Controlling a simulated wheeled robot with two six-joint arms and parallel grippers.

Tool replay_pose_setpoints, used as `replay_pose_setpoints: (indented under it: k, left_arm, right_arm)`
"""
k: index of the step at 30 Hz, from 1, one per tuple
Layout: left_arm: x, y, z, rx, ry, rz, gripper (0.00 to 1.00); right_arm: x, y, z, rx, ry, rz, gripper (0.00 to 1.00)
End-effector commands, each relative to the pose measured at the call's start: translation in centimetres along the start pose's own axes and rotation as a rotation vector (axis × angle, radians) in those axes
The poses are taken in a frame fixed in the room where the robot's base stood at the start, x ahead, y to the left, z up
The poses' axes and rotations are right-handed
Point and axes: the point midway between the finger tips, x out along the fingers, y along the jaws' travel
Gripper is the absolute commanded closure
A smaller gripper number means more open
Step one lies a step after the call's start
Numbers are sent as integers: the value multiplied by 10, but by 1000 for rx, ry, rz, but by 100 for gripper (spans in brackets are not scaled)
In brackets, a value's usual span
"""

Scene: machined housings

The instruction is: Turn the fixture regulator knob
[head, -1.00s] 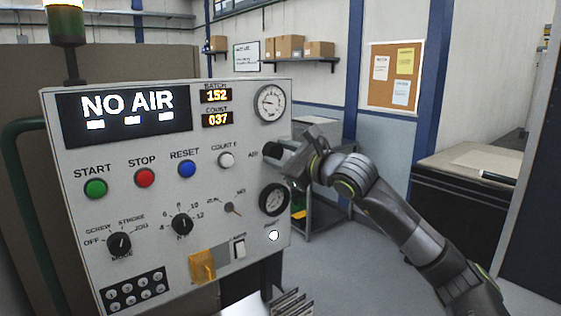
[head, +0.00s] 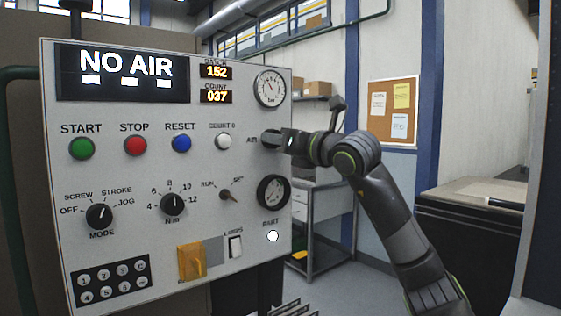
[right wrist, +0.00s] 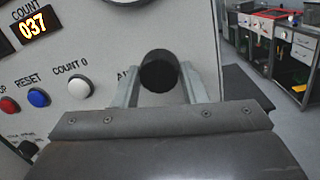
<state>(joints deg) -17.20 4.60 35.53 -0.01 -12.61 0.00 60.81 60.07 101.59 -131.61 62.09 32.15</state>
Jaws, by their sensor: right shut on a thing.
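The regulator knob is a round black knob (right wrist: 158,71) beside the AIR label on the right part of a white control panel (head: 150,262). In the head view only its dark side (head: 270,138) shows beside my gripper. My right gripper (head: 281,140) is shut on the knob. In the right wrist view its two grey fingers (right wrist: 160,88) stand either side of the knob. A white dial gauge (head: 269,89) sits above the knob, its needle pointing to the upper left. The display (head: 122,74) reads NO AIR. My left gripper is not in view.
Green, red, blue and white buttons stand in a row left of the knob, the white one (head: 223,141) nearest. A black round fitting (head: 273,191) is just below it. A yellow part (head: 191,262) juts out lower down. A bench (head: 470,200) stands at right.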

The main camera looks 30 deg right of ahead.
Motion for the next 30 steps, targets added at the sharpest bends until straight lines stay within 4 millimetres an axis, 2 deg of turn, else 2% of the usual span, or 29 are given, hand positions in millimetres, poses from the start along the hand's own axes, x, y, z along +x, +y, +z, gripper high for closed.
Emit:
replay_pose_setpoints:
  k: [1, 11, 21, 30]
  left_arm:
    - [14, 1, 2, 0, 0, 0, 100]
    - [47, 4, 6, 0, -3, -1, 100]
    - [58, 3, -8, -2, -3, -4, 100]
    - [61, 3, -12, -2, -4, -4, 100]
  right_arm:
    - [0, 0, -6, 47, -6, 0, 84]
    - [0, 0, -5, 349, -27, -20, 84]
    - [0, 1, -3, 577, -44, -35, 84]
    - [0, 1, -2, 666, -51, -42, 84]
